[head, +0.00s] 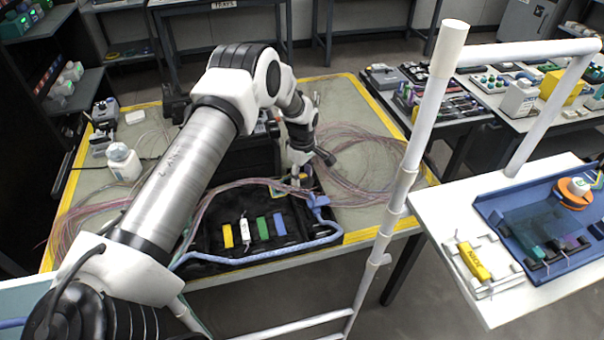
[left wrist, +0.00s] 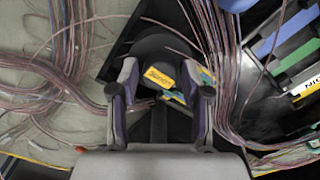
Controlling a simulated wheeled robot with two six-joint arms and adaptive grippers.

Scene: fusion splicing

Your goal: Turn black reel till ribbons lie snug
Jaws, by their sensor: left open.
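The black reel (left wrist: 158,52) shows in the left wrist view between and just beyond my left fingers, with a yellow label on it. My left gripper (left wrist: 161,84) is open, one finger on each side of the label; I cannot tell whether they touch the reel. Pink and brown ribbons (left wrist: 222,75) run past on the right, and more ribbons (left wrist: 65,85) run on the left. In the head view my left gripper (head: 300,176) reaches down at the back of the black tray (head: 205,243), and the reel is hidden there. Loose ribbons (head: 365,165) lie coiled to its right.
Yellow, white, green and blue blocks (head: 262,228) sit in the tray's front. A blue tube (head: 265,258) runs along its edge. A white bottle (head: 123,162) stands left. A white pipe frame (head: 400,190) rises at the right. A white side table (head: 470,295) holds a blue tray (head: 490,207).

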